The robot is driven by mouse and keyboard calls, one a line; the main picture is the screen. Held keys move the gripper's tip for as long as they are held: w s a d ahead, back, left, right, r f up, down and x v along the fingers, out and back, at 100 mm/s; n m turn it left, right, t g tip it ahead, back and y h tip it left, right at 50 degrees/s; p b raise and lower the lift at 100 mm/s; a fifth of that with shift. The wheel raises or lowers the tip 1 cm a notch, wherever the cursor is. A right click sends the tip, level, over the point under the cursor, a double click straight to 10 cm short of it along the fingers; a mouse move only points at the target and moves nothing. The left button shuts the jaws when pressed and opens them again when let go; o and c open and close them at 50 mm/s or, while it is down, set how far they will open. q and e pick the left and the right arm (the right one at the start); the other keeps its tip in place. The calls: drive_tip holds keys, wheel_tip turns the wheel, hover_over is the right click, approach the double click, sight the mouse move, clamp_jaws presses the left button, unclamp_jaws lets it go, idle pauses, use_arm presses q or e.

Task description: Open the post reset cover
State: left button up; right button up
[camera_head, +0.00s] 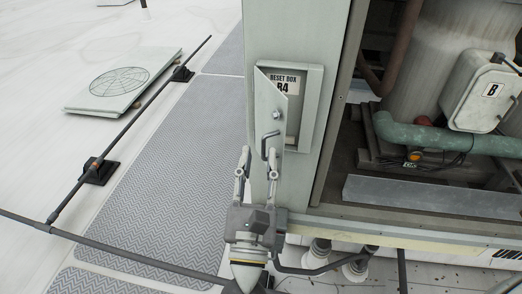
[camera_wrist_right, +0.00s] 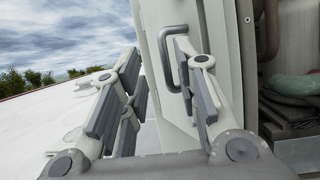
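The post reset cover (camera_head: 267,118) is a pale green-grey door on the post. It stands ajar, and the recess (camera_head: 307,110) behind it shows at its right with a "RESET BOX" label (camera_head: 285,81). A dark bar handle (camera_head: 269,145) sits low on the cover; it also shows in the right wrist view (camera_wrist_right: 172,58). My right gripper (camera_head: 258,162) is open, with its fingers spread just below and around the handle's position. In the wrist view (camera_wrist_right: 152,75) the right finger overlaps the handle's edge; contact cannot be told. My left gripper is not in view.
A dark rail (camera_head: 135,120) runs along the grey walkway (camera_head: 170,190) at left. The walkway is mostly clear.

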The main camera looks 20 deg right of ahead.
drive_tip(key=v, duration=0.9)
drive_tip(key=shift+s+r, duration=0.15)
drive_tip(key=shift+s, duration=0.3)
drive_tip(key=shift+d, duration=0.1)
